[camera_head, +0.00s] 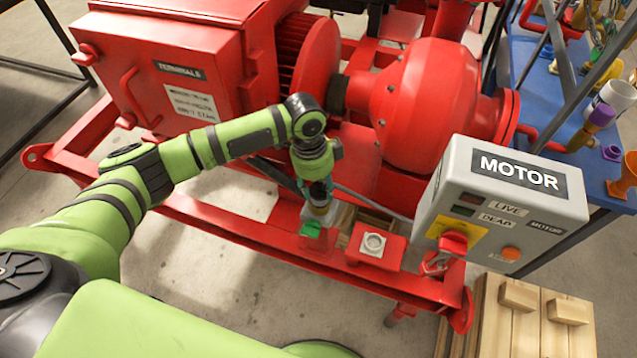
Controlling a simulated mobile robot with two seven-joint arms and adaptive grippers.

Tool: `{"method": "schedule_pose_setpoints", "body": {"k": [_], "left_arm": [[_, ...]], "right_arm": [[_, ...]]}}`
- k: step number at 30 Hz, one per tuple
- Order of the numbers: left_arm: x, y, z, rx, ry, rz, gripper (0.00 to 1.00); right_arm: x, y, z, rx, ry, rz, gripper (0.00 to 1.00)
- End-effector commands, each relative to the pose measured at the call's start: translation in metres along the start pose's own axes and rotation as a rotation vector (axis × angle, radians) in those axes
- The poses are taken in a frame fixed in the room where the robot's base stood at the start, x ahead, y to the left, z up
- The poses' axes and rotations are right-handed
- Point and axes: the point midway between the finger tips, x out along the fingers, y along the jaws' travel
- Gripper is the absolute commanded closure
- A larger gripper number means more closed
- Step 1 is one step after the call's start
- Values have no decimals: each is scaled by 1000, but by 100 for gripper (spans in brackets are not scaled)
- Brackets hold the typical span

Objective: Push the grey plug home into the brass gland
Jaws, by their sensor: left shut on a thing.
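My left gripper (319,208) points down over the front rail of the red skid, below the pump coupling. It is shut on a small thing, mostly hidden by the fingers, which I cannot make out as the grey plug. A small green piece (311,230) shows right at the fingertips; I cannot tell if it is held or fixed to the rail. A pale grey square fitting with a round centre (373,243) sits on a red bracket to the right, apart from the gripper. I cannot pick out a brass gland. My right gripper is not in view.
A grey MOTOR control box (500,205) with a red switch stands to the right of the bracket. The red terminal box (190,80) and pump casing (425,100) rise behind. A wooden crate (520,325) is at lower right. Floor at lower middle is clear.

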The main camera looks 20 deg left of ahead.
Motion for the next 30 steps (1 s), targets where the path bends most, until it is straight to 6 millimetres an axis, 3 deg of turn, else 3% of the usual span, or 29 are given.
{"method": "schedule_pose_setpoints", "body": {"k": [22, 23, 24, 25, 30], "left_arm": [[11, 0, 1, 0, 0, 0, 93], [11, 0, 1, 0, 0, 0, 50], [11, 0, 1, 0, 1, 0, 34], [11, 0, 1, 0, 0, 0, 26], [11, 0, 1, 0, 0, 0, 26]], "right_arm": [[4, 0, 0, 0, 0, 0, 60], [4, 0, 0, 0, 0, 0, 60], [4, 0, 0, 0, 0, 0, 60], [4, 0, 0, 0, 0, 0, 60], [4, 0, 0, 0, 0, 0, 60]]}}
